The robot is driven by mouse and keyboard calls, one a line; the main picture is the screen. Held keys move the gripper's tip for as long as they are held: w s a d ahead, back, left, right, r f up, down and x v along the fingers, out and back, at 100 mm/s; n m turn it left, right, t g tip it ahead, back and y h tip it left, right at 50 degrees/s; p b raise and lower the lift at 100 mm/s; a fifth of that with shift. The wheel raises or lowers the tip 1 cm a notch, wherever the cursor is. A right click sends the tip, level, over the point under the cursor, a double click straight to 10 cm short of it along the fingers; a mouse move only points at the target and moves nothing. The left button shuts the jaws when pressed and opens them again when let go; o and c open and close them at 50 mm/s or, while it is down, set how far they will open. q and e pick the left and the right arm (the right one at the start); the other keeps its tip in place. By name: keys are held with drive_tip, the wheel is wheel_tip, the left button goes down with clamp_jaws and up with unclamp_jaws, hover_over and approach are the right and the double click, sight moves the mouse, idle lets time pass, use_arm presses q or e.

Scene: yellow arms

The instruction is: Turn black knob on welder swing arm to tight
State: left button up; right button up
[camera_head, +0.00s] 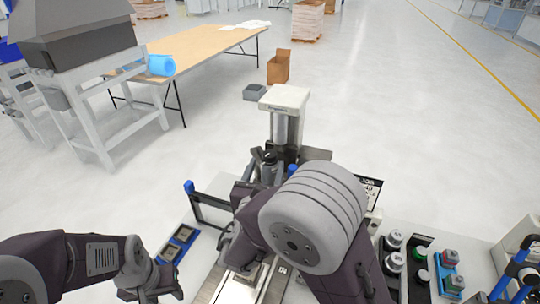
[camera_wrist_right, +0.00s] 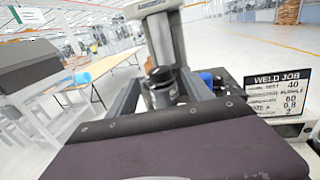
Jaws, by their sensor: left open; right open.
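A dark cylindrical part that looks like the black knob (camera_wrist_right: 162,75) stands in front of the pale welder column (camera_wrist_right: 162,40). In the head view the knob (camera_head: 268,160) is by the foot of the welder column (camera_head: 287,122). My right gripper (camera_wrist_right: 160,88) is open, with one dark finger on each side of the knob in the wrist view; I cannot tell whether they touch it. In the head view my right wrist covers much of this gripper and the swing arm. My left gripper (camera_head: 160,290) is open and empty at the bottom left, away from the welder.
A weld job sign (camera_wrist_right: 280,88) stands right of the welder. Several knobs and buttons (camera_head: 420,262) sit at the lower right. A wooden table (camera_head: 205,50) stands behind, with open floor beyond.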

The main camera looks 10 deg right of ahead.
sight(268, 159)
drive_tip(key=p+x, duration=0.1)
drive_tip(key=x, duration=0.5)
drive_tip(key=shift+w+f, duration=0.1)
drive_tip(key=shift+w, duration=0.15)
drive_tip(key=shift+s, duration=0.25)
drive_tip(key=c, duration=0.3)
clamp_jaws()
